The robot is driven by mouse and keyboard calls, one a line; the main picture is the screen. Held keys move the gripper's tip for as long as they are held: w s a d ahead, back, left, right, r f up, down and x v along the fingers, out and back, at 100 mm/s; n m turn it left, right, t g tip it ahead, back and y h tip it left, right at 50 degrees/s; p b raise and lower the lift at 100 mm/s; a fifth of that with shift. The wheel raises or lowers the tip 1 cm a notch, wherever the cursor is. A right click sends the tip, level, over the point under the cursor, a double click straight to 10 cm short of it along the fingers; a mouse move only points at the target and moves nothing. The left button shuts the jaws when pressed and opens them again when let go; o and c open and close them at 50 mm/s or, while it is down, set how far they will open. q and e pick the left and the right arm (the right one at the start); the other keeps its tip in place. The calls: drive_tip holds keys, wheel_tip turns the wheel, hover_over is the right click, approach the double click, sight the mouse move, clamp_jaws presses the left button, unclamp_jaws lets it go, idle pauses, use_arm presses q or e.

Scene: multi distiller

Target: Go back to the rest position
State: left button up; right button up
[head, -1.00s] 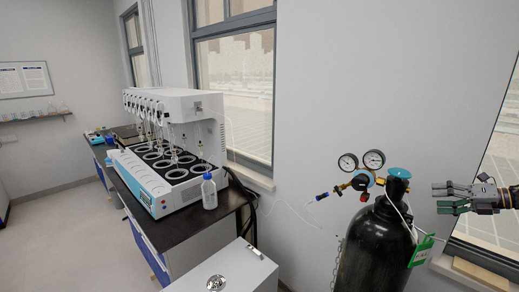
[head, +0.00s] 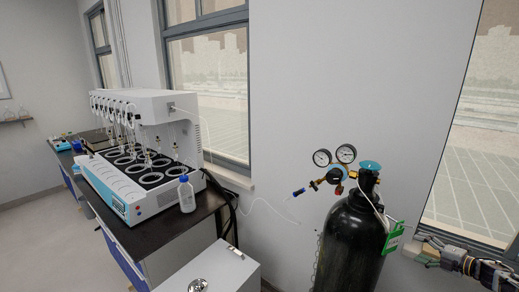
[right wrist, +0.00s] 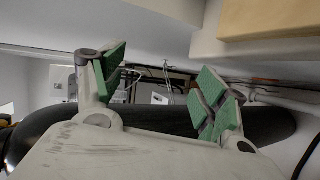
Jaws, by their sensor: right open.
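My right gripper (head: 424,249) is at the right of the head view, low and just right of the black gas cylinder (head: 350,245). It is open and empty; its green-padded fingers stand apart in the right wrist view (right wrist: 160,90). In the right wrist view the dark cylinder (right wrist: 40,130) lies behind the fingers. I cannot tell whether the gripper touches it. My left gripper is not in view.
The white multi distiller (head: 150,150) stands on a dark bench (head: 150,232) at the left, with a blue-capped bottle (head: 187,196) at its corner. A white box (head: 225,270) is in front. A window sill is behind my right arm. Floor (head: 45,240) is clear at far left.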

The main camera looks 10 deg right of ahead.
drive_tip(key=s+a+f+m+g+h, duration=0.1)
drive_tip(key=s+a+f+m+h, duration=0.3)
drive_tip(key=f, duration=0.6)
drive_tip(key=s+f+m+g+y, duration=0.1)
drive_tip(key=s+f+m, duration=0.2)
drive_tip(key=s+f, duration=0.55)
drive_tip(key=s+a+f+m+g+h, duration=0.1)
drive_tip(key=s+a+f+m+h, duration=0.15)
drive_tip(key=f, duration=0.95)
drive_tip(key=s+a+f+m+g, duration=0.2)
drive_tip(key=s+a+f, duration=0.3)
drive_tip(key=a+f, duration=0.25)
drive_tip(key=s+a+f+m+g, duration=0.25)
drive_tip(key=s+a+f, duration=0.35)
drive_tip(key=f, duration=0.3)
drive_tip(key=s+a+f+m+g+y, duration=0.1)
drive_tip(key=s+a+f, duration=0.3)
drive_tip(key=a, duration=0.6)
drive_tip(key=s+a+f+m+g+b, duration=0.1)
drive_tip(key=s+a+f+g, duration=0.1)
drive_tip(key=s+a+f, duration=0.2)
drive_tip(key=s+a+f+m+g+y, duration=0.1)
drive_tip(key=s+a+f+m+g, duration=0.1)
drive_tip(key=s+a, duration=0.7)
drive_tip(key=a+f, duration=0.1)
drive_tip(key=a, duration=0.7)
drive_tip(key=shift+a+f+g+y, duration=0.25)
drive_tip(key=shift+f+g+y, duration=0.1)
drive_tip(key=shift+f, duration=0.05)
